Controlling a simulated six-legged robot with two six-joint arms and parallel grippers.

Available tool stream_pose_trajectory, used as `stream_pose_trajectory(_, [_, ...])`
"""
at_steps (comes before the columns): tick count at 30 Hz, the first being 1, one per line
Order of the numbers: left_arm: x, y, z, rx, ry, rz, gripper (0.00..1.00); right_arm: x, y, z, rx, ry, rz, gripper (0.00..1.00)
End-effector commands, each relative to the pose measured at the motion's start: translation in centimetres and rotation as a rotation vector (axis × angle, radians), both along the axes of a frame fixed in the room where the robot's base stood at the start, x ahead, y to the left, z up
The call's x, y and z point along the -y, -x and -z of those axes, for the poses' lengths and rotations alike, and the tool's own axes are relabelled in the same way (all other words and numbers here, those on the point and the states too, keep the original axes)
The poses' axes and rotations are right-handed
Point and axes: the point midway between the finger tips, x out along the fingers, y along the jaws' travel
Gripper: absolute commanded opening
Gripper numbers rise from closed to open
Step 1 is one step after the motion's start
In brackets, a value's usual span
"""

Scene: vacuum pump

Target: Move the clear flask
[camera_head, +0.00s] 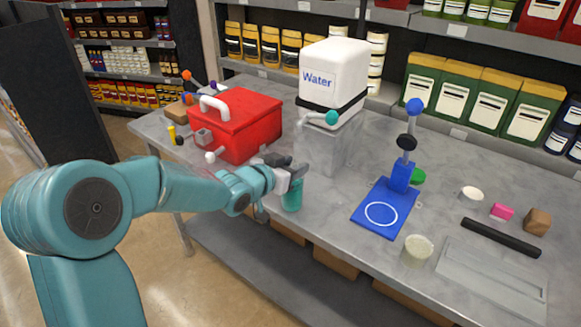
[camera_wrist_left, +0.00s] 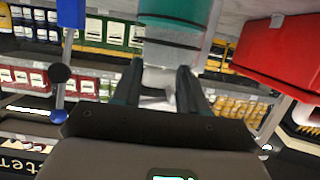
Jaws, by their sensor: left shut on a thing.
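The clear flask (camera_head: 292,194), with a teal lower part, is at the front edge of the grey table (camera_head: 330,205), left of the blue stand. My left gripper (camera_head: 290,172) is shut on its upper part. In the left wrist view, the clear flask (camera_wrist_left: 178,48) shows upside down, its teal band at the top of the picture and its pale narrow part between the fingers of my left gripper (camera_wrist_left: 158,88). The fingers hide part of the flask. I cannot tell whether its base touches the table. My right gripper is not in view.
A red toolbox (camera_head: 238,122) and a water container (camera_head: 333,75) on a grey block stand behind the flask. The blue stand (camera_head: 385,207) with a lever is to the right. A pale cup (camera_head: 416,251), a black bar (camera_head: 500,237) and small blocks lie farther right.

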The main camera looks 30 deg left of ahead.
Motion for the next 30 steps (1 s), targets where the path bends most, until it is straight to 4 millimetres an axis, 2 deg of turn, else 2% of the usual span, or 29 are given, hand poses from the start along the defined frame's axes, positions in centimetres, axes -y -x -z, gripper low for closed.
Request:
stream_pose_trajectory(8, [0.0, -0.2, 0.0, 0.001, -0.001, 0.0, 0.09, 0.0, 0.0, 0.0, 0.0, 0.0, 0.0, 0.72])
stream_pose_trajectory(9, [0.0, -0.2, 0.0, 0.001, -0.001, 0.0, 0.55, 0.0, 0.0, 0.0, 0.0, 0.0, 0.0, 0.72])
stream_pose_trajectory(11, [0.0, -0.1, 0.0, 0.001, -0.001, 0.0, 0.72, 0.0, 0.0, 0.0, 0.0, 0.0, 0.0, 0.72])
stream_pose_trajectory(20, [0.0, 0.2, -0.1, 0.001, 0.0, 0.0, 0.72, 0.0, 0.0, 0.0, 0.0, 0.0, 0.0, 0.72])
stream_pose_trajectory(23, [-0.1, 0.9, -0.4, 0.002, -0.001, -0.002, 0.72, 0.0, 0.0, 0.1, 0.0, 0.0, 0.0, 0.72])
stream_pose_trajectory(26, [-0.3, 2.6, -0.8, 0.002, -0.002, -0.003, 0.72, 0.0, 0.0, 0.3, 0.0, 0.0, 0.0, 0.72])
stream_pose_trajectory(30, [-0.6, 5.8, -1.9, 0.003, -0.002, -0.004, 0.72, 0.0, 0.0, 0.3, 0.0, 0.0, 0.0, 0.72])
